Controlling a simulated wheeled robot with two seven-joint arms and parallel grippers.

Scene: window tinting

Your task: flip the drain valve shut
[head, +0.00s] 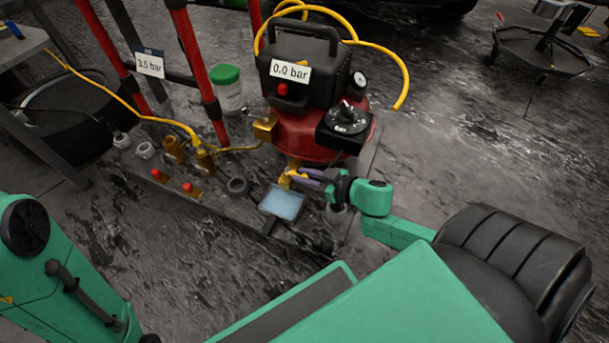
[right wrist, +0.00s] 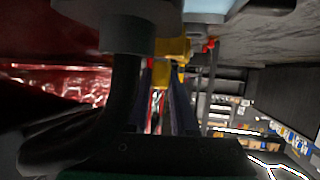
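The red compressor tank (head: 300,135) stands on the floor with a black unit on top labelled 0.0 bar. Its brass-yellow drain valve (head: 290,172) sits low at the front. My right gripper (head: 303,178) reaches in from the right, its purple fingers apart and their tips at the valve. In the right wrist view, a yellow valve part (right wrist: 162,75) shows between the dark finger tips. I cannot tell whether the fingers touch it. The valve lever's exact angle is too small to read. My left arm shows at the lower left, but its gripper is out of view.
A light-blue pad (head: 283,203) lies just below the valve. Brass fittings and a dark ring (head: 238,186) lie to its left. A green-lidded jar (head: 227,90), red posts (head: 195,65) and a yellow hose (head: 130,108) are nearby.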

